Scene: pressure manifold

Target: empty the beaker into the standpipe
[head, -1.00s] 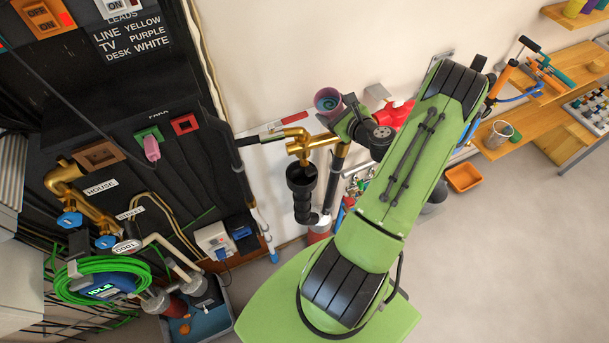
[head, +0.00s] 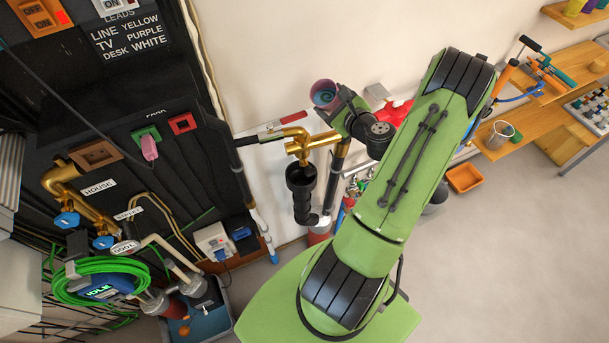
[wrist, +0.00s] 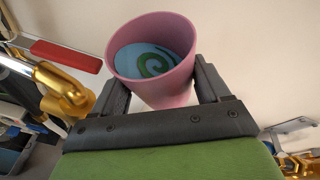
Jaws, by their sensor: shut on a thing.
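The beaker (head: 317,103) is a pink-purple cup, seen near the wall in the head view. In the wrist view the beaker (wrist: 168,88) holds something blue with a green swirl, below its rim. My gripper (head: 340,104) is shut on it, with one dark finger on each side in the wrist view. The black pipe with a wide open mouth (head: 301,176), which looks like the standpipe, is below and left of the beaker in the head view, under a brass fitting. The beaker is apart from it. Nothing is seen pouring.
Brass piping (head: 296,136) lies between the beaker and the black pipe's mouth in the head view. A red-handled lever (head: 293,117) is at its left; it also shows in the wrist view (wrist: 66,55). A dark panel (head: 150,100) stands at left. Shelves (head: 545,95) are at right.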

